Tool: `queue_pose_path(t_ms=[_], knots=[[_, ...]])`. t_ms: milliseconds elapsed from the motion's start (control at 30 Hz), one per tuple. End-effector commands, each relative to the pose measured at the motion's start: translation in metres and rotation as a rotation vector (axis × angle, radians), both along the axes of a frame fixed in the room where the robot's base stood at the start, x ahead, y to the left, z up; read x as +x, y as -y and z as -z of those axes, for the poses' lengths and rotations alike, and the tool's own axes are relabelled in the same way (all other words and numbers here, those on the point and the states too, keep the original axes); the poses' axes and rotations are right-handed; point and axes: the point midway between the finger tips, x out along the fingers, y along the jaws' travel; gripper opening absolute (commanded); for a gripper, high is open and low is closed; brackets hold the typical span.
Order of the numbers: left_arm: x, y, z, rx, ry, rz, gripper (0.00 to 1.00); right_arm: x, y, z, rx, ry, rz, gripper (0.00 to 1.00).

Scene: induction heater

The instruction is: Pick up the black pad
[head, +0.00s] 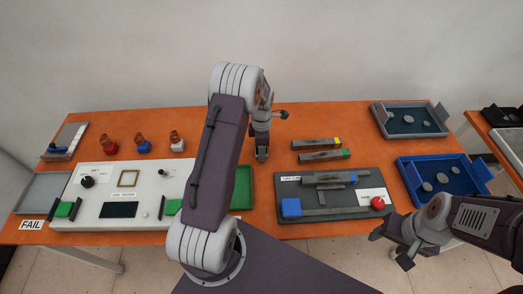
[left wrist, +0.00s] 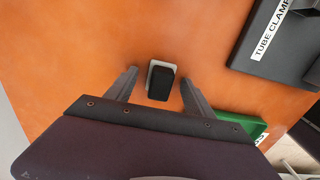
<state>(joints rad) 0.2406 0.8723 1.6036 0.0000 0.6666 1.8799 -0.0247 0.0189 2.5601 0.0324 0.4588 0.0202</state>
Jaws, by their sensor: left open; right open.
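The black pad (left wrist: 161,84) shows in the left wrist view as a small dark block with a pale piece under or behind it, on the orange table. My left gripper (left wrist: 158,77) is open, one finger on each side of the pad with a gap on both sides. In the head view my left gripper (head: 262,152) points down over the middle of the table, and I cannot make out the pad there. My right gripper (head: 390,249) is open and empty off the table's front right edge.
A dark tube clamp fixture (head: 336,213) stands right of my left arm, with two bars (head: 318,144) behind it. A white tester panel (head: 145,185) is at left. A blue tray (head: 403,173) and grey tray (head: 378,121) are at right. A green tray (head: 245,180) is partly hidden.

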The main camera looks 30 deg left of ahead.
Motion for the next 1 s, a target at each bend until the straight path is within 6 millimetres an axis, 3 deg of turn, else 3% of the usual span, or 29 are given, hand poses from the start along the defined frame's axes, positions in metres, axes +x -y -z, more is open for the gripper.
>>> queue_pose_path(t_ms=[200,433,767,1000], knots=[[0.0,0.0,0.002,0.001,0.001,0.0,0.62,0.0,0.0,0.0,0.0,0.0,0.0,0.58],[0.0,0.0,0.001,0.001,0.001,0.0,0.0,0.0,0.0,0.0,0.0,0.0,0.0,0.58],[0.001,0.0,-0.004,0.0,0.002,0.0,0.0,0.0,0.0,0.0,0.0,0.0,0.0,0.58],[0.002,0.0,-0.042,0.001,0.006,0.0,0.0,0.0,0.0,0.002,0.0,0.0,0.0,0.58]])
